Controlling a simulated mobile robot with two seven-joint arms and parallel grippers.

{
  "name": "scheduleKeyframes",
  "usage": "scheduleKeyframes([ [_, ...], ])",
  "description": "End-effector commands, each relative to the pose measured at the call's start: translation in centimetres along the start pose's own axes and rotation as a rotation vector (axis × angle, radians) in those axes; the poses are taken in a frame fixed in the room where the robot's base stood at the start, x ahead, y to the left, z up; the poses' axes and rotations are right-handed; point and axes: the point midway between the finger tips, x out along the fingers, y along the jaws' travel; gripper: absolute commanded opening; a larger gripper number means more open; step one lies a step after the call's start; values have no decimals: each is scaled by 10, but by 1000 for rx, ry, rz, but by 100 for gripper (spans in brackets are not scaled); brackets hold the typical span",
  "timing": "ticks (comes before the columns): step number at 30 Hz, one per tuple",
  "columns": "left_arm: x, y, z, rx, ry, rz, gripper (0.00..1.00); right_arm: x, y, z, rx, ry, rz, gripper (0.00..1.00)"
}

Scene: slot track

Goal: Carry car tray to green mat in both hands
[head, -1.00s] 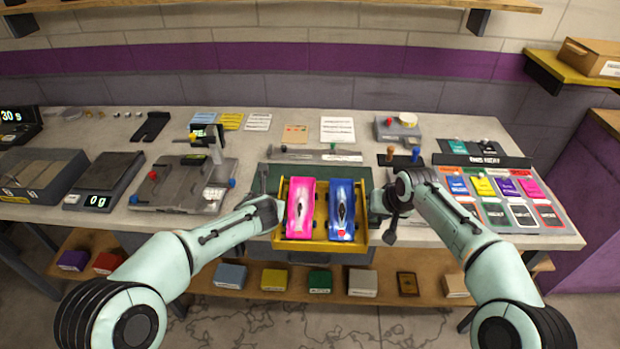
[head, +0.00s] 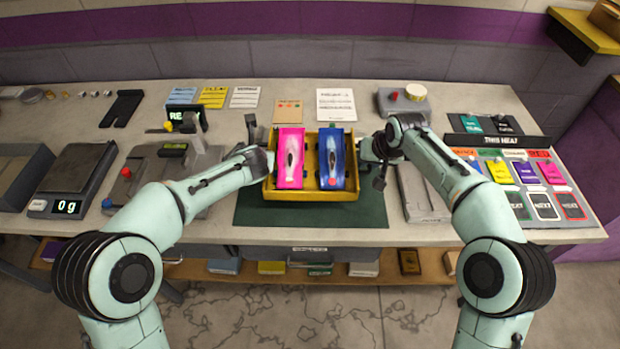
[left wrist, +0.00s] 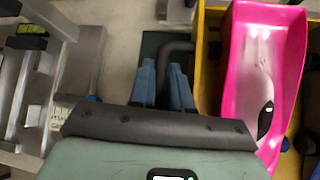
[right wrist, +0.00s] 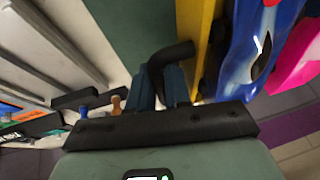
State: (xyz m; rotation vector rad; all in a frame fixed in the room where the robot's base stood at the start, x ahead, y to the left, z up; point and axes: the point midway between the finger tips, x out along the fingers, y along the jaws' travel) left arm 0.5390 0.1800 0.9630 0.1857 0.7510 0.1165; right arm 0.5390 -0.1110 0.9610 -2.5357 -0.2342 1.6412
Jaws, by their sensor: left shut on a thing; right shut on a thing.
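The yellow car tray (head: 310,194) holds a pink car (head: 291,160) on the left and a blue car (head: 332,160) on the right. In the head view the tray is over the dark green mat (head: 262,212), whose front part shows below it. I cannot tell whether the tray touches the mat. My left gripper (head: 262,160) is at the tray's left side, shut on a dark handle (left wrist: 176,52). My right gripper (head: 368,150) is at its right side, shut on the other dark handle (right wrist: 170,58). The tray looks level.
A grey track fixture (head: 160,165) stands left of the mat, with a scale (head: 75,180) beyond it. A long grey rail (head: 422,190) lies to the right, beside a board of coloured cards (head: 525,180). Papers (head: 335,104) lie behind the tray.

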Motion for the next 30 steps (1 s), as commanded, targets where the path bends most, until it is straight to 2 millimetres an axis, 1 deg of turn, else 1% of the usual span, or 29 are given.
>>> scheduleKeyframes([
  [8, -1, 0, 1, 0, -4, -1, 0, -1, 0, -1, 0, 4, -1, 0],
  [14, 2, -1, -4, 0, -2, -1, 0, 4, 0, 2, 0, 2, -1, 0],
  [30, 22, -8, -32, 2, 9, -2, 0, 33, 6, 21, 2, -9, -1, 0],
])
